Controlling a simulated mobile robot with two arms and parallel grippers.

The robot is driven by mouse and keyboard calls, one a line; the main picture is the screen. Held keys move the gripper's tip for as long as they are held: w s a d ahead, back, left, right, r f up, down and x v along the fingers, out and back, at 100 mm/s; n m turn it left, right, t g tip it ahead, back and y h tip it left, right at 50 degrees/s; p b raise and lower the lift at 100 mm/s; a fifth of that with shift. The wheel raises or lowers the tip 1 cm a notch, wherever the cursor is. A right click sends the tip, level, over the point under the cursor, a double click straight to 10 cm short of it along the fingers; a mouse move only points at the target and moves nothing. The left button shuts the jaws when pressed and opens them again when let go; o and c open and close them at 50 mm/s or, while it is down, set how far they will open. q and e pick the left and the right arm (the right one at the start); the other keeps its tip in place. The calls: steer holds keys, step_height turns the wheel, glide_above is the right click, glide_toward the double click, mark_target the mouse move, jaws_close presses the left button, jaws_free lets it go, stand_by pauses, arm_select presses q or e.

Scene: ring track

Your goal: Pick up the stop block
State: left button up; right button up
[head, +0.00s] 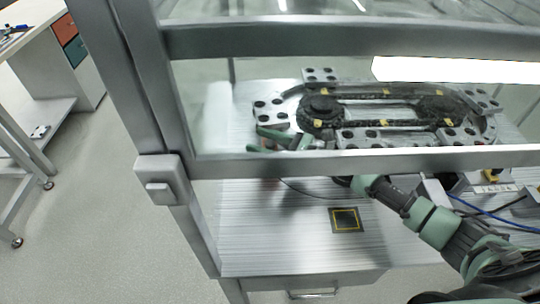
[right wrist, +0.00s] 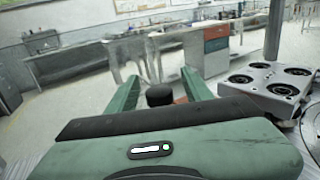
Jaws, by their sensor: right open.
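My right gripper (head: 280,137) is at the left end of the ring track (head: 345,137), seen through the frame of the enclosure. Its green fingers are apart. In the right wrist view the open fingers (right wrist: 157,85) point away from the camera. A small dark rounded piece (right wrist: 159,95) shows between them, with a gap on each side. I cannot tell whether it is the stop block; no other piece is clearly recognisable as it. A track block with dark round holes (right wrist: 265,82) is right of the fingers. My left gripper is in neither view.
A metal enclosure bar (head: 350,161) crosses in front of the track, above my right forearm. A dark square pad with a yellow outline (head: 345,226) lies on the bench (head: 270,240). Cables and small devices (head: 490,188) are at the right. The bench front is mostly clear.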

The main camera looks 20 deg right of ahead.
steer(key=shift+w+a, duration=0.3)
steer(key=shift+a, duration=0.05)
steer(key=shift+c, duration=0.2)
jaws_close()
stand_by(1.0)
steer(key=shift+d+r, duration=0.1)
steer(key=shift+r, duration=0.1)
